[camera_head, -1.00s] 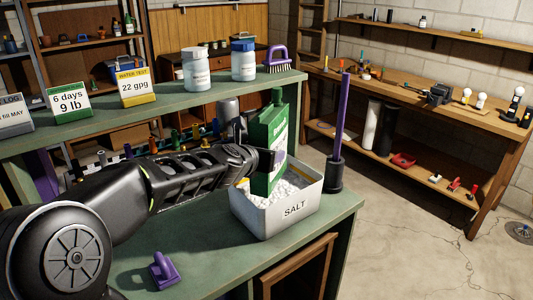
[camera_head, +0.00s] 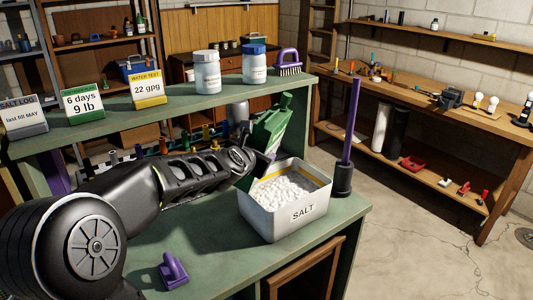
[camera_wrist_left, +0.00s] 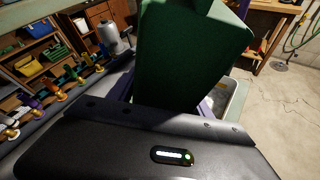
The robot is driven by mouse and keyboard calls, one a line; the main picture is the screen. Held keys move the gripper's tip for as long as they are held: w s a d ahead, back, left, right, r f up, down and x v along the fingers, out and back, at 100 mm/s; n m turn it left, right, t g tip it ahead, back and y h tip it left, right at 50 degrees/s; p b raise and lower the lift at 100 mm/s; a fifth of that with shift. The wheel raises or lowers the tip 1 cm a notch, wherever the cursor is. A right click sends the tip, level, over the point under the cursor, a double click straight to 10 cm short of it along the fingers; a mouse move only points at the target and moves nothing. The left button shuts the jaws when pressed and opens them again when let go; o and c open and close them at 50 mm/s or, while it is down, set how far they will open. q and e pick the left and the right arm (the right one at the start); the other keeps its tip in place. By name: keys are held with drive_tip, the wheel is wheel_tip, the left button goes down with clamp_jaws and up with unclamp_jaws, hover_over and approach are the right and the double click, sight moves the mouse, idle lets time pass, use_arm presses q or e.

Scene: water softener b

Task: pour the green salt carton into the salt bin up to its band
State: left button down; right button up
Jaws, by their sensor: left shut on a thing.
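The green salt carton (camera_head: 272,128) is tilted, its top leaning right, above the back left of the salt bin. My left gripper (camera_head: 257,163) is shut on it; the fingertips are mostly hidden. In the left wrist view the carton (camera_wrist_left: 185,60) fills the upper middle, beyond the dark gripper housing. The white salt bin (camera_head: 270,222), marked SALT, stands on the green bench. White salt (camera_head: 285,188) covers its inside, and a yellow band (camera_head: 318,172) shows above the salt on the back inner walls. No falling salt is visible. My right gripper is out of view.
A purple-handled tool in a black holder (camera_head: 343,180) stands right of the bin. A purple scoop-like item (camera_head: 172,270) lies at the bench front. The raised shelf (camera_head: 200,98) behind holds signs, two jars and a brush.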

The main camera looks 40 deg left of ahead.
use_arm(q)
drive_tip(key=s+a+f+m+t+y+b, duration=0.2)
drive_tip(key=a+f+m+y+b, duration=0.3)
drive_tip(key=a+m+b, duration=0.5)
drive_tip(key=shift+s+m+y+b, duration=0.3)
drive_tip(key=shift+m+y+b, duration=0.3)
drive_tip(key=shift+m+b, duration=1.45)
drive_tip(key=shift+n+b, duration=0.45)
drive_tip(key=shift+n, duration=0.2)
idle(1.0)
